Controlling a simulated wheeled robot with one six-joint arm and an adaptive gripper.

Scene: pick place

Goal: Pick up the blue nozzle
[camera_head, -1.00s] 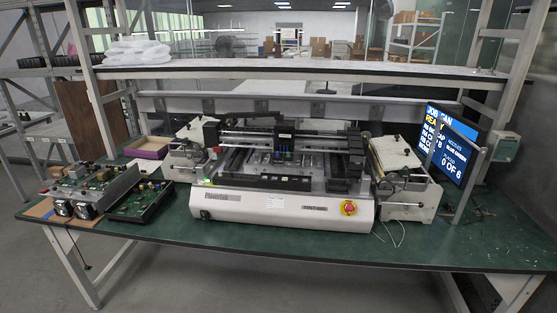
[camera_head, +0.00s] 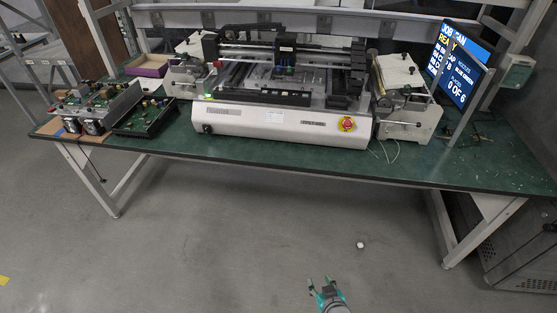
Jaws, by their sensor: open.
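The pick-and-place machine (camera_head: 265,118) stands on the green bench. Its dark head (camera_head: 285,48) sits on a rail over the middle. Small blue and green tips (camera_head: 284,71) show under the head; they are too small to tell which is the blue nozzle. My gripper (camera_head: 321,283) shows at the bottom of the view, above the floor and in front of the bench. It is open, with nothing seen between its fingers, and well apart from the machine.
The green bench top (camera_head: 240,152) has a clear front strip. Open circuit units (camera_head: 148,115) stand at its left, and a lit screen (camera_head: 459,65) at its right. A small white object (camera_head: 360,245) lies on the floor near my gripper.

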